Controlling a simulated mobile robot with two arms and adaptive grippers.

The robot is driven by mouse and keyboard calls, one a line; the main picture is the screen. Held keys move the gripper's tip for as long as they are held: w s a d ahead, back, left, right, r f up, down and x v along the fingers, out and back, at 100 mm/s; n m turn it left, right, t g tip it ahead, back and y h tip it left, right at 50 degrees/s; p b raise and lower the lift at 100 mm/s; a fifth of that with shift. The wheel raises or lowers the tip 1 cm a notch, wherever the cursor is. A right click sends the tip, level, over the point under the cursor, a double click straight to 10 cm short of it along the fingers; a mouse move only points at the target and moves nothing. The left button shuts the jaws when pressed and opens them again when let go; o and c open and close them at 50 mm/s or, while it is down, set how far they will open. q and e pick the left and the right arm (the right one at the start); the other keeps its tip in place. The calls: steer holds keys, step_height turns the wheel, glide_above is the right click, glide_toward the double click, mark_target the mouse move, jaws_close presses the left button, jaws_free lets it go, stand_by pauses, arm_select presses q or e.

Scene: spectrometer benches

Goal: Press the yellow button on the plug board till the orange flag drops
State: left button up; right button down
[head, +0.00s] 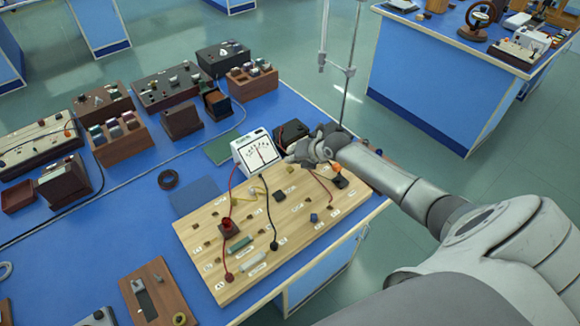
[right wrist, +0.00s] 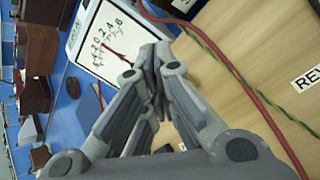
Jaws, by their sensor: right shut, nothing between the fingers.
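The plug board (head: 212,268) is a pale wooden board on the blue bench, with small sockets, blocks, labels and wires. My right gripper (head: 296,156) is shut and empty, above the board's far edge, beside the white meter (head: 257,151). In the right wrist view its closed fingers (right wrist: 155,75) overlap the meter's lower right corner, with the board (right wrist: 255,40) on the right. A small orange piece (head: 337,168), possibly the flag, shows just right of the gripper by a dark block. The yellow button cannot be told for sure among the small parts. My left gripper is out of view.
Red and black leads (head: 272,220) run across the board. A thin metal stand (head: 347,80) rises behind the gripper. Wooden and dark boxes (head: 120,138) crowd the bench's far left.

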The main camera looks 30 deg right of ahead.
mark_target(292, 167)
step_height(292, 167, up, 4)
steer(key=p, duration=0.3)
steer(key=shift+r, duration=0.15)
stand_by(0.3)
